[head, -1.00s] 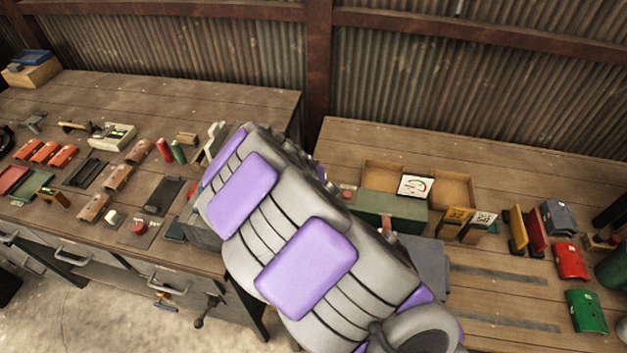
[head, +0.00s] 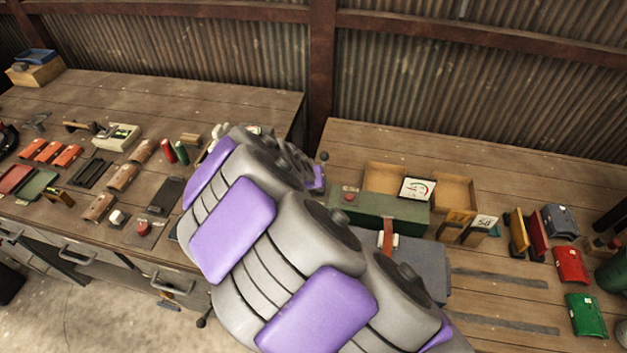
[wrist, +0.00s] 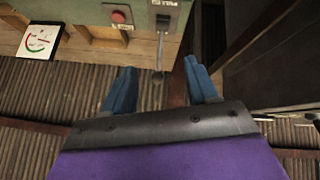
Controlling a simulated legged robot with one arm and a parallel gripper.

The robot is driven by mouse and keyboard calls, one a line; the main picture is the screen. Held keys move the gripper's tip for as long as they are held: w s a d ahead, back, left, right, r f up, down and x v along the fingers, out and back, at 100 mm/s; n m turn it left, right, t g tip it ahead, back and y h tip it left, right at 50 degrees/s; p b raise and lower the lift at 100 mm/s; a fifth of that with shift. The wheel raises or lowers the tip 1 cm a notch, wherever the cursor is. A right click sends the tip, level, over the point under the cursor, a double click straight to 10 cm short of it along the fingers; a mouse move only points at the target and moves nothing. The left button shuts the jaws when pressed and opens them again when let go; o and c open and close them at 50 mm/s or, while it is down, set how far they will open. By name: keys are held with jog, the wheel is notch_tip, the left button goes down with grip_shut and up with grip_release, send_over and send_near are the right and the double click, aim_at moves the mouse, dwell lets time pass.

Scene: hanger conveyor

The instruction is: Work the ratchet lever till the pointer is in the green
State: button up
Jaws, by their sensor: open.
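The ratchet lever (wrist: 160,52) is a thin rod with a dark round knob, rising from a slotted grey plate on the green box in the wrist view. My gripper (wrist: 159,65) is open, its blue fingers on either side of the lever in that picture; contact cannot be seen. The white gauge (wrist: 42,40) has green and red arcs; its pointer is too small to read surely. In the head view, the gauge (head: 416,189) stands at the green box (head: 385,212). My arm hides most of the gripper there.
A red button (wrist: 118,17) sits beside the lever plate. A wooden tray (head: 455,188) lies behind the box. Number cards (head: 484,226) and coloured blocks stand to the right. The left bench (head: 180,100) carries many small parts. A corrugated wall (head: 480,80) closes the back.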

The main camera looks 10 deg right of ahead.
jog(key=p+v, duration=0.1)
jog(key=v, duration=1)
jog(key=shift+s+a+r, duration=0.1)
jog(key=shift+s, duration=0.05)
